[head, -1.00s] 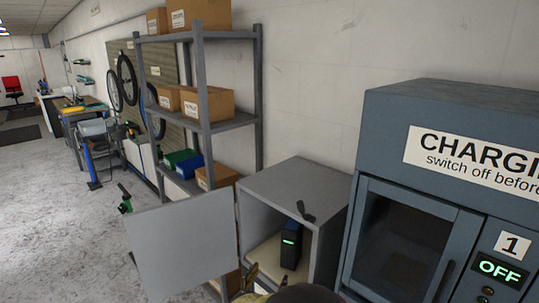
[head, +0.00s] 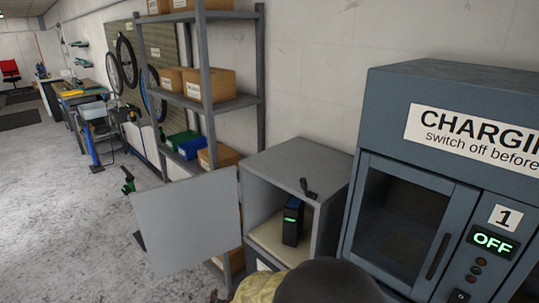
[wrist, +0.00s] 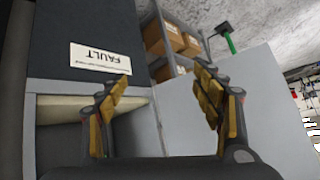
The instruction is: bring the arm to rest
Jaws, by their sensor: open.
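My gripper (wrist: 165,105) is open and empty in the wrist view, with its two yellow-padded fingers spread apart. In the wrist view a grey cabinet door (wrist: 268,115) stands open behind the right finger, and a cabinet opening (wrist: 60,110) shows behind the left finger. In the head view a rounded dark part and a yellowish part of my arm show at the bottom edge, in front of the small grey cabinet (head: 310,160); the fingers are out of sight there.
The cabinet's open door (head: 185,225) sticks out to the left. A black battery with a green light (head: 292,222) stands inside. A dark charging cabinet (head: 400,215) reading OFF is at right. Shelving (head: 212,110) with cardboard boxes stands behind. A FAULT label (wrist: 100,58) is near the gripper. The left floor is open.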

